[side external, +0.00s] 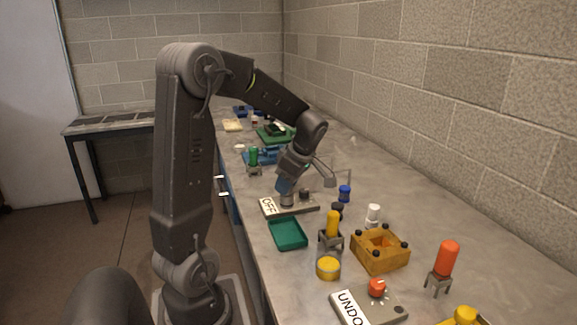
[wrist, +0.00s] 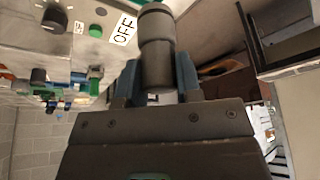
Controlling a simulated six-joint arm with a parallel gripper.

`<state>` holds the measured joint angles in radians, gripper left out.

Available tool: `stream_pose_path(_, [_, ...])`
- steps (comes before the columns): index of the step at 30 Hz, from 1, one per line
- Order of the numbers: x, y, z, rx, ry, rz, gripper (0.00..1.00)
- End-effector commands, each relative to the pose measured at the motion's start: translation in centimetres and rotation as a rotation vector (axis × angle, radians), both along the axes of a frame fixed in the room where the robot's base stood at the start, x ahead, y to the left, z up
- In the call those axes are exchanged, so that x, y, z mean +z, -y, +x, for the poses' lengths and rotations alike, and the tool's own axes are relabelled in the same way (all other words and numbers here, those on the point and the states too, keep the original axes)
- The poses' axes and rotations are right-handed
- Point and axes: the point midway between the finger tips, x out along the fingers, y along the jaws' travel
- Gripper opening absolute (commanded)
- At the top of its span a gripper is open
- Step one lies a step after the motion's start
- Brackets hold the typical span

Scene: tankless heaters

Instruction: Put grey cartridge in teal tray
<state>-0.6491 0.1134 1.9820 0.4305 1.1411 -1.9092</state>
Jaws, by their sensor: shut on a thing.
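The grey cartridge (wrist: 156,50) is a dark grey cylinder with a wider top, in the middle of the wrist view. My gripper (wrist: 157,78) is shut on it, one blue-grey finger on each side. In the side view my gripper (side external: 287,187) points down over the OFF panel, with the cartridge (side external: 287,200) at its tip. I cannot tell whether the cartridge touches the panel. The teal tray (side external: 289,246) lies on the counter in front of the OFF panel, and its floor looks empty.
The OFF panel (side external: 269,207) lies beneath my gripper. A yellow cylinder in a stand (side external: 332,225), a yellow round tin (side external: 328,268) and an orange box (side external: 379,264) stand right of the tray. The counter's left edge runs close beside the tray.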

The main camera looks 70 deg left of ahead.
Motion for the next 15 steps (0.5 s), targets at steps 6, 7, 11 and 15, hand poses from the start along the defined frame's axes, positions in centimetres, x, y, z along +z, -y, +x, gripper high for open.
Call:
stream_pose_path(6, [-2.0, 0.0, 0.0, -0.002, -0.001, -0.001, 0.08])
stream_pose_path(7, [-2.2, 0.0, 0.0, -0.001, -0.001, -0.001, 0.08])
stream_pose_path(11, [-3.3, 0.0, 0.0, -0.001, -0.003, -0.001, 0.08])
stream_pose_path(15, [-4.9, 0.0, 0.0, -0.002, -0.002, -0.002, 0.08])
